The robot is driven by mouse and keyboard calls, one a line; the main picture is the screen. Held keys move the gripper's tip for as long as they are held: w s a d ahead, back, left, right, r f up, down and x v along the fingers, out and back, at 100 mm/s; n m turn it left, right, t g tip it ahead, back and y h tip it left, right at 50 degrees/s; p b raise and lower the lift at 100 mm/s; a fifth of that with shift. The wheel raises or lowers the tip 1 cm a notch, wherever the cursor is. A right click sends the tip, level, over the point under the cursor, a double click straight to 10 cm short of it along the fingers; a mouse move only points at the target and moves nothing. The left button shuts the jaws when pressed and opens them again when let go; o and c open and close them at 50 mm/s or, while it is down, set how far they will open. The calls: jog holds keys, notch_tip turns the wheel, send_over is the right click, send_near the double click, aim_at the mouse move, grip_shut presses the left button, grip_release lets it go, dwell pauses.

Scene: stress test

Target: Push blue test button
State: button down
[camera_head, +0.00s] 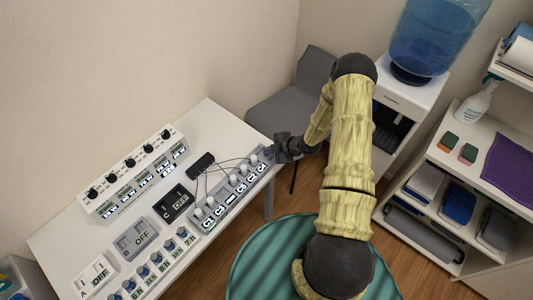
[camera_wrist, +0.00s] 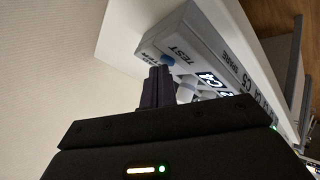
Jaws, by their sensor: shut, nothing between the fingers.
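The blue test button (camera_wrist: 168,60) shows in the wrist view on the end of a grey box (camera_wrist: 200,38), beside the printed word TEST. My gripper (camera_wrist: 157,86) is shut and empty. Its fingertips are just below the button in the wrist view, very close to it; I cannot tell whether they touch. In the head view the same grey box (camera_head: 214,219) lies along the right edge of the white table. My gripper (camera_head: 271,149) is at its far right end and hides the button there.
The box carries several white knobs with cables to a small black block (camera_head: 201,163). Other devices, such as a white panel with black knobs (camera_head: 130,172), stand on the table (camera_head: 75,232). A grey chair (camera_head: 287,108) is behind, and a water dispenser (camera_head: 405,100) is to the right.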

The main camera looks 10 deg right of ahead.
jog(key=shift+r, duration=0.55)
notch_tip(320, 180, up, 6)
jog(key=p, duration=0.4)
dwell(0.4)
